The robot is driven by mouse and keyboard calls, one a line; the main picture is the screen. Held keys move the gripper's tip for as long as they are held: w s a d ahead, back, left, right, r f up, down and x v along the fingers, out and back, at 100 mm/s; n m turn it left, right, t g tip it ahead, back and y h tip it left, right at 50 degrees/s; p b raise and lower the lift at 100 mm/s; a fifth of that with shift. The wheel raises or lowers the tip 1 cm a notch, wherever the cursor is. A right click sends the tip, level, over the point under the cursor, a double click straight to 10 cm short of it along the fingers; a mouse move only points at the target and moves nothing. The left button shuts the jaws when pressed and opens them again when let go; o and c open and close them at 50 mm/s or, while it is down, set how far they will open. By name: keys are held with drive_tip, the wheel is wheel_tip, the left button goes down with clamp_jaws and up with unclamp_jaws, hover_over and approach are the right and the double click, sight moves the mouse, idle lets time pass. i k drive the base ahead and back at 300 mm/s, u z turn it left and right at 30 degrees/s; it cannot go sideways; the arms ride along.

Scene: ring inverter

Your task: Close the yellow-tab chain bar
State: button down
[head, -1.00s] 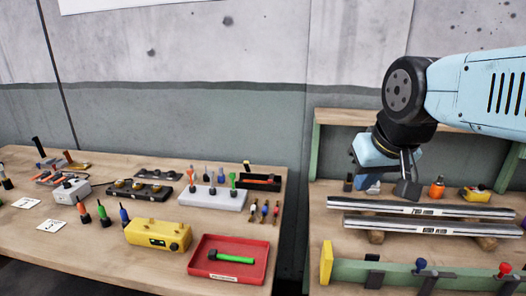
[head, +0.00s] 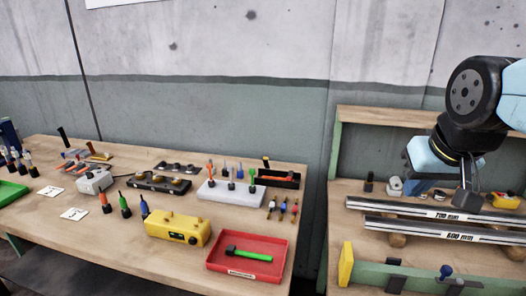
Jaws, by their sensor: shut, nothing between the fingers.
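A yellow tab (head: 346,263) stands upright at the left end of a green bar (head: 415,275) along the front of the right bench. I cannot tell if this is the chain bar that is named, and no chain shows clearly. My gripper (head: 467,199) hangs above the right bench, behind and right of the yellow tab and well apart from it. Its dark fingers are shut and empty, just above the far side of two silver bars.
The silver bars (head: 420,209), labelled 700 mm and 600 mm, lie across the right bench (head: 370,245). Dark clamps and a blue knob (head: 446,271) sit along the green bar. The left bench holds a red tray (head: 280,262) with a green-handled hammer and a yellow box (head: 178,230).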

sight(265, 159)
drive_tip(key=u, duration=0.05)
drive_tip(key=k, duration=1)
drive_tip(key=u, duration=0.5)
drive_tip(key=i, duration=1)
drive_tip(key=z, duration=0.1)
